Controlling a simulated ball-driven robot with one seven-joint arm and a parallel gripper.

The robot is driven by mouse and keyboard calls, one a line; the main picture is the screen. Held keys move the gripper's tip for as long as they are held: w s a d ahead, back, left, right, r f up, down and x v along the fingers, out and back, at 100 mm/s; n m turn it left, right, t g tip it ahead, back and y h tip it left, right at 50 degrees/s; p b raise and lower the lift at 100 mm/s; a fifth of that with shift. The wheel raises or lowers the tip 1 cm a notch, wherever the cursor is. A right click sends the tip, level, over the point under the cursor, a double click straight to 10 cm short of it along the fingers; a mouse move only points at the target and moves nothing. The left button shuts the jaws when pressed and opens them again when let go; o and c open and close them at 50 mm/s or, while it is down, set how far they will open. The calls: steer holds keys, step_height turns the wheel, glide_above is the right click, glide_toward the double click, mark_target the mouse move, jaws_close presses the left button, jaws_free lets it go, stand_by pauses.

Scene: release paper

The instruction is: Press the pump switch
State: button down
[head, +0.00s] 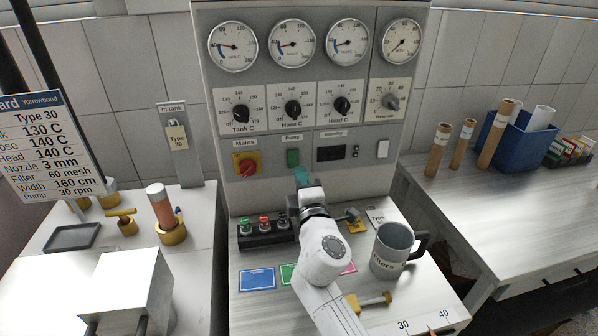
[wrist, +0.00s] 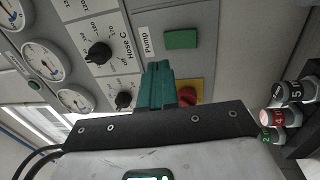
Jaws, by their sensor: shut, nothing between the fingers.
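The pump switch is a green rectangular button (head: 293,158) under the "Pump" label on the grey control panel (head: 222,187). In the wrist view the green pump switch (wrist: 181,39) shows next to its label, apart from the fingertips in the picture. My gripper (head: 302,174) has teal fingers and is raised in front of the panel, just below the switch in the head view. In the wrist view my gripper (wrist: 158,68) is shut and empty, its fingers pointing at the panel. Whether the tips touch the panel cannot be told.
The red mains knob (head: 246,166) on its yellow plate is left of the switch. A dark display (head: 331,153) is to the right. Below stand a rack of numbered nozzles (head: 262,238), coloured cards (head: 257,279) and a grey "Filters" mug (head: 392,250).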

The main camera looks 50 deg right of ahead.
steer(key=v, duration=0.6)
steer(key=shift+r, duration=0.7)
